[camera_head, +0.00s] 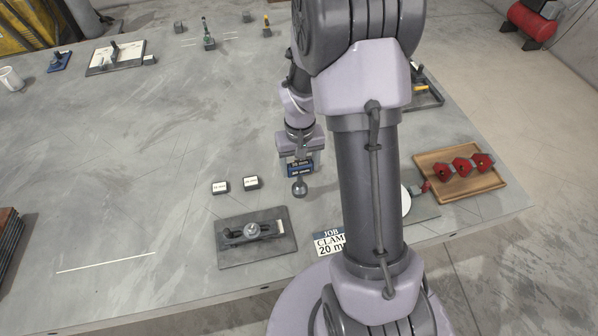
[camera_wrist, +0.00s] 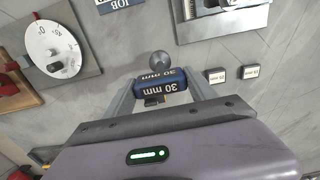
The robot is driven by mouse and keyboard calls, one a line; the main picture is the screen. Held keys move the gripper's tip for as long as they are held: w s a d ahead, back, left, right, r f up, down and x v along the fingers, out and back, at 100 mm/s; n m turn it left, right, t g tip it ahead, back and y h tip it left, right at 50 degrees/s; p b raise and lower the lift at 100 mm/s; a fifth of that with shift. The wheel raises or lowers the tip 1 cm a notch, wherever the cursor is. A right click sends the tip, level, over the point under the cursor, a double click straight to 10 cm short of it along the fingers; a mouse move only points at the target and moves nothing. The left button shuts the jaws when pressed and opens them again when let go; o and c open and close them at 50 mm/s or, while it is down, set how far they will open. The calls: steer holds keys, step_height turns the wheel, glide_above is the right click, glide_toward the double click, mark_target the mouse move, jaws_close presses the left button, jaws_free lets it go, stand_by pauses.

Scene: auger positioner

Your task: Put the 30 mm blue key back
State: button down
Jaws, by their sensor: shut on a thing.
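My gripper (camera_head: 299,160) is shut on the blue key (camera_head: 300,171), which has a dark ball on its end. In the wrist view, the key (camera_wrist: 161,84) sits between the fingers of my gripper (camera_wrist: 161,92) and reads "30 mm" on two faces. Its ball (camera_wrist: 160,60) points away from the palm. In the head view the ball hangs lowest, over bare table; how high it is above the surface is hard to tell. Two small dark blocks with white labelled tops, the left block (camera_head: 220,187) and the right block (camera_head: 251,183), lie left of my gripper.
A grey plate with a clamp (camera_head: 280,250) lies nearer the front edge, beside a "JOB CLAMP 20 mm" card (camera_head: 328,243). To the right are a dial plate (camera_wrist: 88,66) and a wooden tray (camera_head: 432,163) with red pieces. My arm hides part of the table.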

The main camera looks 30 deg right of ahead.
mark_target(300, 179)
steer(key=shift+w+f+b, duration=0.25)
steer(key=shift+f+b, duration=0.1)
steer(key=shift+f, duration=0.55)
steer(key=shift+w+f+b, duration=0.2)
steer(key=shift+f+b, duration=0.15)
steer(key=shift+f, duration=0.5)
steer(key=shift+f, duration=0.2)
steer(key=shift+c, duration=1.4)
jaws_free()
steer(key=shift+r, duration=0.15)
